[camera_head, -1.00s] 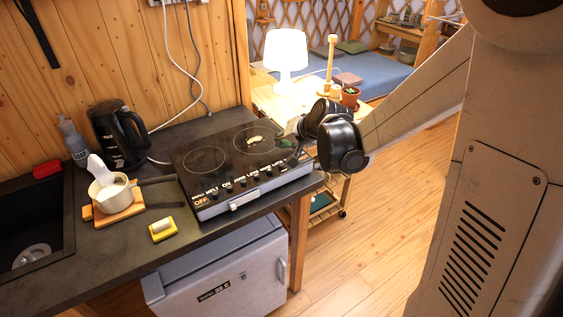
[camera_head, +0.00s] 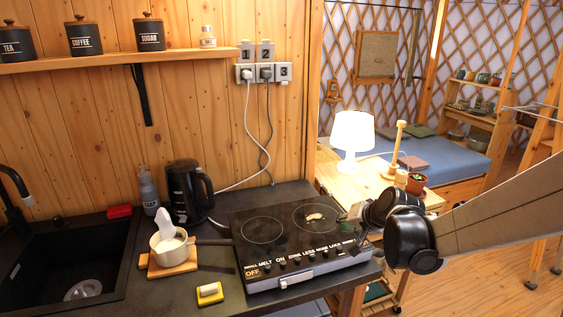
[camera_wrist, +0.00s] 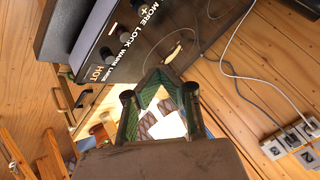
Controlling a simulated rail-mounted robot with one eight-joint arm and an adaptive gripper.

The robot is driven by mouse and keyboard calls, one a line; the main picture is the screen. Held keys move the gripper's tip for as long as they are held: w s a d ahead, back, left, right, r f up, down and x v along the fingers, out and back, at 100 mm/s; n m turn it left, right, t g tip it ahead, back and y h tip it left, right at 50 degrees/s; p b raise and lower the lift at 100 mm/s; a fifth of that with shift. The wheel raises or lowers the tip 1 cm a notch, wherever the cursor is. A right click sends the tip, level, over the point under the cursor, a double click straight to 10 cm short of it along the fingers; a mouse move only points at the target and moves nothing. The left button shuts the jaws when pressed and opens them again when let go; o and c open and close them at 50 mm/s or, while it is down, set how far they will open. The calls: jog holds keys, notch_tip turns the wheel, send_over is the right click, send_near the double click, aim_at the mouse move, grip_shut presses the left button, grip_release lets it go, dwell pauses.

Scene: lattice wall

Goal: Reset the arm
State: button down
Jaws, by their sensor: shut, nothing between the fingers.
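My gripper (camera_head: 346,217) is at the right end of the black cooktop (camera_head: 284,268), just above or beside its right edge. In the wrist view the fingers of my gripper (camera_wrist: 163,73) come together at the tips, with nothing held between them. The arm reaches in from the right side of the head view. The cooktop (camera_wrist: 118,40) also shows at the top of the wrist view, with its knobs and lettering. A small pale item (camera_head: 314,217) lies on the right burner. Whether the gripper touches the cooktop cannot be told.
A pot (camera_head: 168,245) with something white in it stands on a wooden board left of the cooktop. A black kettle (camera_head: 188,193) stands behind it. A yellow sponge (camera_head: 209,299) lies in front.

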jog(key=s+r+n+h+b, duration=0.1)
jog(key=s+r+n+b, duration=0.1)
jog(key=s, duration=1.2)
jog(key=s+r+n+g+h+b, duration=0.1)
jog(key=s+r+n+h+b, duration=0.1)
jog(key=s, duration=1.3)
jog(key=shift+s, duration=0.15)
